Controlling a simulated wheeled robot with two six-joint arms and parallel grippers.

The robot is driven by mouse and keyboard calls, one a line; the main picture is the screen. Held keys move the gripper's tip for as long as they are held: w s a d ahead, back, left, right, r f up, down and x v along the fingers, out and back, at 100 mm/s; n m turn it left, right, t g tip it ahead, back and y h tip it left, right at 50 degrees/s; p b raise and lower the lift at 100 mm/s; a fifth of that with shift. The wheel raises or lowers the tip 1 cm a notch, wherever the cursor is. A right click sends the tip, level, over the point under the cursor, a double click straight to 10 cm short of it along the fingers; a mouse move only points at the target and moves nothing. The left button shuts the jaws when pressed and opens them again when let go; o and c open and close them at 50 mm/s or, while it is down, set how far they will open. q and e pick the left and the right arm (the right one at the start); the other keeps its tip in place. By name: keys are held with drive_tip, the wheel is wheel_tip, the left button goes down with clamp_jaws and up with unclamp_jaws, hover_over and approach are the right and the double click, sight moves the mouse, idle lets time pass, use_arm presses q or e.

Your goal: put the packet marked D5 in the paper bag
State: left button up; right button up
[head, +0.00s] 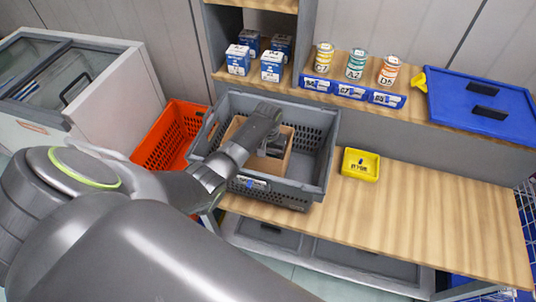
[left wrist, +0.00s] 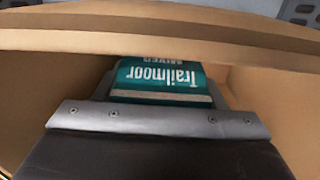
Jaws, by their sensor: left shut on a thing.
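My left gripper (head: 268,140) is inside the open brown paper bag (head: 264,166), which stands in a grey tote (head: 313,178). The bag's brown walls (left wrist: 285,95) surround the packet and the jaws. No D5 mark shows on the visible part of the packet, and its lower part is hidden by the gripper. My right gripper is not in view.
An orange tote (head: 160,143) stands left of the grey tote. A small yellow bin (head: 360,165) sits on the wooden bench to the right. The shelf behind holds blue-and-white boxes (head: 238,60), labelled cans (head: 356,64) and a blue lid (head: 480,105). The bench's right part is clear.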

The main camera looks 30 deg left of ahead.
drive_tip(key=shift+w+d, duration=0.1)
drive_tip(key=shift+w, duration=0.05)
use_arm(q)
drive_tip(key=shift+f, duration=0.1)
drive_tip(key=o, duration=1.2)
drive_tip(key=shift+c, duration=0.2)
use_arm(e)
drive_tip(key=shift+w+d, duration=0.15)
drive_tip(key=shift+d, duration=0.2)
use_arm(q)
drive_tip(key=shift+r, duration=0.7)
wheel_tip(320, 180, up, 11)
drive_tip(key=shift+f, duration=0.1)
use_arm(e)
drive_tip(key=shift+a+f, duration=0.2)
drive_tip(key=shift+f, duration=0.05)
